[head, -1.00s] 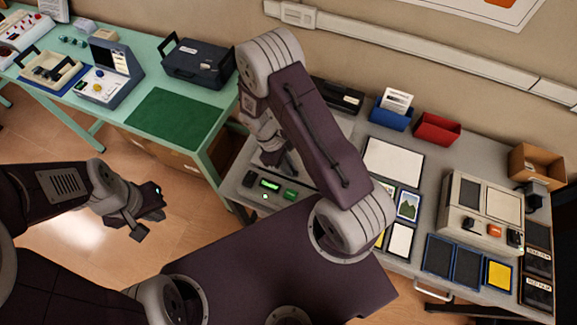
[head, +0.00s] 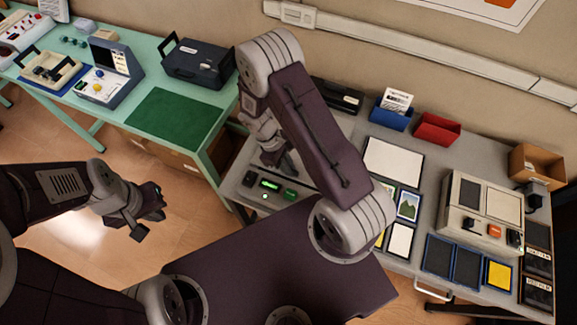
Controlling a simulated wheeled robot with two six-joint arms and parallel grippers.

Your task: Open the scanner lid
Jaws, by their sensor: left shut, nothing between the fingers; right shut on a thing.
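A grey flatbed device, which looks like the scanner (head: 238,180), stands at the left end of the grey table. Its front panel has a lit green display, a green button and a small round light. My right arm covers most of its top, so the lid and its angle are hidden. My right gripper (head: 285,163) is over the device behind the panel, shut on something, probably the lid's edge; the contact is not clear. My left gripper (head: 150,212) is shut and empty over the floor at left, away from the device.
Sample pictures and cards lie right of my arm. A beige two-panel unit (head: 480,212) stands further right. Blue (head: 391,117) and red (head: 437,129) bins and a black box (head: 338,97) line the back. A green table (head: 205,75) with equipment is at left.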

